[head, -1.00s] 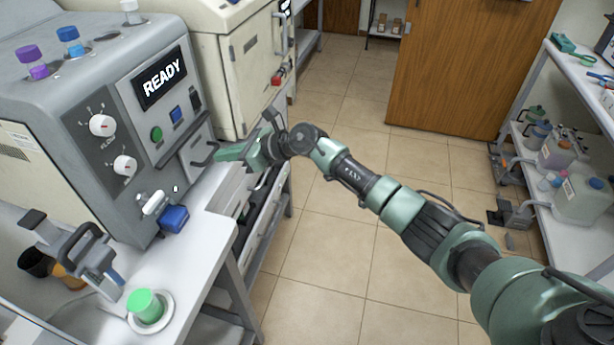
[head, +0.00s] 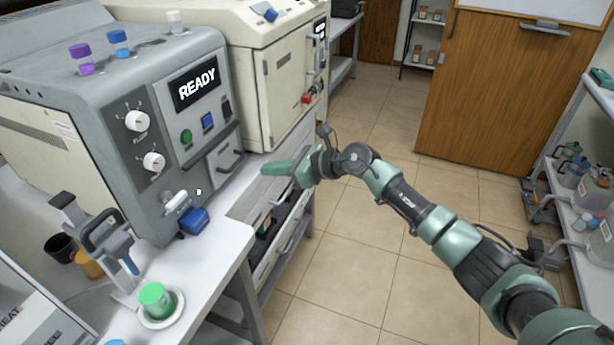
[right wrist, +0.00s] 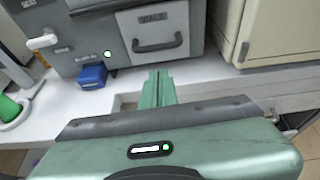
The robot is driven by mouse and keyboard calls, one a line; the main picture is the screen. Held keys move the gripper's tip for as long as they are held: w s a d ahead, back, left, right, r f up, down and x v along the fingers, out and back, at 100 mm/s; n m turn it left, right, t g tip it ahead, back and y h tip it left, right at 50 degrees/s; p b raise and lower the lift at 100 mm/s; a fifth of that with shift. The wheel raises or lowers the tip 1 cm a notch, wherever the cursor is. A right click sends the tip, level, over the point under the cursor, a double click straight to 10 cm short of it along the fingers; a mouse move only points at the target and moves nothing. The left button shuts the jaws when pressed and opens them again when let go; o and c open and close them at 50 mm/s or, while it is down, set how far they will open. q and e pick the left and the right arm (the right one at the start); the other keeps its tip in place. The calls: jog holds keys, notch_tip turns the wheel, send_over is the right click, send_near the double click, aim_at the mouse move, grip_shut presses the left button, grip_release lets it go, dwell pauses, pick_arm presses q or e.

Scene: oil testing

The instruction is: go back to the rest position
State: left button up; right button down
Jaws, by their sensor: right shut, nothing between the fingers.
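My right gripper (head: 276,169) is shut and empty. In the head view it is in front of the grey testing machine (head: 120,85), close to the small drawer with a dark handle (head: 229,160), and apart from it. In the right wrist view the closed fingers (right wrist: 157,88) point toward the bench and the machine's drawer (right wrist: 152,32). My right arm reaches in from the lower right over the floor. My left gripper does not show in either view.
The machine reads READY and stands on a white bench (head: 221,247). A green-capped jar (head: 157,300) sits on a dish near the bench's front. A cream cabinet (head: 285,85) stands behind. Shelves (head: 590,125) with bottles are at the right. The tiled floor between is clear.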

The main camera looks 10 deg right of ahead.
jog(key=shift+b+v, duration=0.75)
jog(key=shift+v, duration=3)
jog(key=d+f+m+t+h, duration=0.1)
jog(key=d+f+m+t, duration=0.15)
jog(key=f+m, duration=0.7)
jog(key=d+f+m+t+h, duration=0.1)
jog(key=d+f+m+t, duration=0.15)
jog(key=f+m, duration=0.75)
jog(key=s+d+f+m+h, duration=0.3)
jog(key=s+f+m, duration=0.25)
jog(key=f, duration=0.55)
jog(key=s+d+f+m+h, duration=0.35)
jog(key=s+f+m, duration=0.2)
jog(key=f, duration=0.55)
jog(key=s+d+f+m+g+h, duration=0.25)
jog(key=s+f+m+g, duration=0.4)
jog(key=s+f, duration=1.05)
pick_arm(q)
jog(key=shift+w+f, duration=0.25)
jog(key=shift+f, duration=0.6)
pick_arm(e)
jog(key=s+f+m+g, duration=0.2)
jog(key=s+f+m, duration=0.1)
jog(key=s, duration=1.1)
jog(key=s+f+m+g, duration=0.3)
jog(key=s+m, duration=0.2)
jog(key=s, duration=1)
jog(key=shift+a, duration=0.45)
